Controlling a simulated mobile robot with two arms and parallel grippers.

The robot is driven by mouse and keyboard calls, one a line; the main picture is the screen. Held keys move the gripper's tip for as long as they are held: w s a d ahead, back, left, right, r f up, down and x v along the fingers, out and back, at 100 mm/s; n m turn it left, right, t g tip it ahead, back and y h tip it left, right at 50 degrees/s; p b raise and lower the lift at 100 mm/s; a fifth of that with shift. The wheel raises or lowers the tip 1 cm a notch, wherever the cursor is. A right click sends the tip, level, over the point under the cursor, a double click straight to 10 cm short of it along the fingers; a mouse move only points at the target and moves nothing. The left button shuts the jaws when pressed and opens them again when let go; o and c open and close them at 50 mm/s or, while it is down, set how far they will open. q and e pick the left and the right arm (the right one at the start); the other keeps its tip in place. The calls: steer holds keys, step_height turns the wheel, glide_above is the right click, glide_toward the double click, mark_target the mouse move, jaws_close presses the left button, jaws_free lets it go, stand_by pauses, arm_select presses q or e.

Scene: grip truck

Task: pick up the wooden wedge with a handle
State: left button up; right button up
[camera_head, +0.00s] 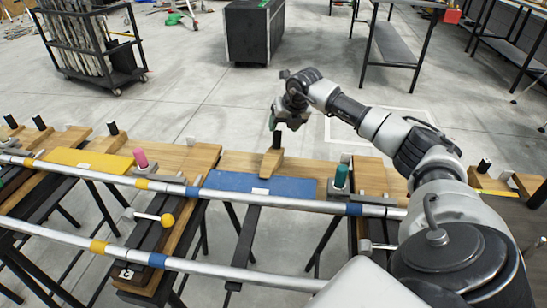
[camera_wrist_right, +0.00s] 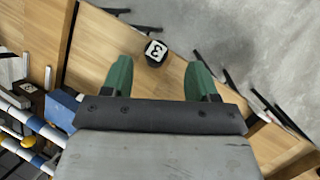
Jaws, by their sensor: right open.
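The wooden wedge (camera_head: 268,168) stands on the wooden bench top at the middle of the head view, with its black handle (camera_head: 277,140) upright. My right gripper (camera_head: 274,122) is just above the handle, pointing down. In the right wrist view my right gripper (camera_wrist_right: 159,72) is open, its two green fingers apart. The handle's top (camera_wrist_right: 155,51), marked with a 3, shows between and slightly ahead of the fingertips. I cannot tell whether the fingers touch it. My left gripper is not in view.
A blue plate (camera_head: 235,182) lies in front of the wedge, and a yellow plate (camera_head: 85,160) lies to the left. Long metal rails (camera_head: 290,201) run along the front.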

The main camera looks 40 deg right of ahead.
mark_target(279, 133)
steer(key=x, duration=0.5)
steer(key=shift+s+a+f+b, duration=0.15)
steer(key=shift+s+a+b, duration=0.15)
steer(key=shift+a+b, duration=0.1)
steer(key=shift+w+f, duration=0.2)
steer(key=shift+f, duration=0.15)
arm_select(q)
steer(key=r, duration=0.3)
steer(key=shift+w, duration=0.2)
arm_select(e)
jaws_close()
